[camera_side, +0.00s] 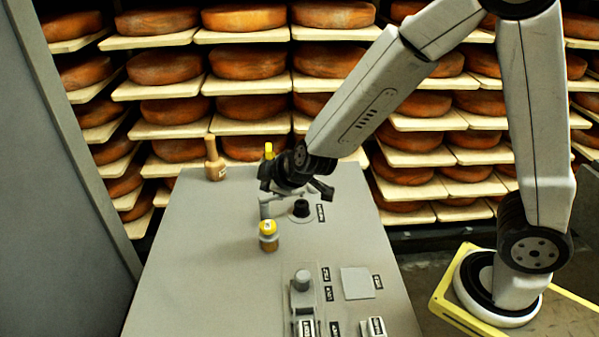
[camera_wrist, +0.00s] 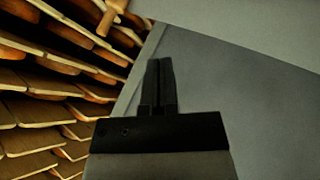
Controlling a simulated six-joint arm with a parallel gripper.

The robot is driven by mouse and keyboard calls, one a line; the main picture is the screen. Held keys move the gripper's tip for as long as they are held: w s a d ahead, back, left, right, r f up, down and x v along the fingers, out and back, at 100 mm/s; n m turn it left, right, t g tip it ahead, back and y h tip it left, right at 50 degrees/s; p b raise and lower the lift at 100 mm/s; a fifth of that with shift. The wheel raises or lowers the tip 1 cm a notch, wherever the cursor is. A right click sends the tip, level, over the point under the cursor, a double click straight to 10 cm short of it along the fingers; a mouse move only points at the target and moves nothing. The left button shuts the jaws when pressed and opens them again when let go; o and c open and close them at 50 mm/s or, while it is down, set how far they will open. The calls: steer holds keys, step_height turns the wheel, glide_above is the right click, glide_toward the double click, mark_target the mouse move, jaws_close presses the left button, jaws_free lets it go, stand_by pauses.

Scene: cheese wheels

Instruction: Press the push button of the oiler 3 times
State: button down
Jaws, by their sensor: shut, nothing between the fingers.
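A grey bench panel (camera_side: 215,270) carries several controls with small black labels too small to read. A black round button or knob (camera_side: 301,208) stands on it just below my gripper (camera_side: 290,183) in the side view. Farther forward is a grey knob (camera_side: 302,280) on a raised plate. I cannot tell which control is the oiler's push button. My gripper is over the back half of the panel, apparently above its surface. In the wrist view its two black fingers (camera_wrist: 158,62) are together and empty, with bare grey panel (camera_wrist: 230,95) beside them.
A yellow-capped jar (camera_side: 268,240) stands left of the black knob. A tan wooden piece (camera_side: 214,160) stands at the back left and shows in the wrist view (camera_wrist: 110,16). Shelves of cheese wheels (camera_side: 250,62) fill the background. The panel's left front is clear.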

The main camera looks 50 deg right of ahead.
mark_target(267, 223)
steer(key=shift+f, duration=0.15)
stand_by(0.3)
steer(key=shift+f, duration=4.25)
steer(key=shift+f, duration=1.35)
stand_by(0.4)
steer(key=shift+r, duration=1.35)
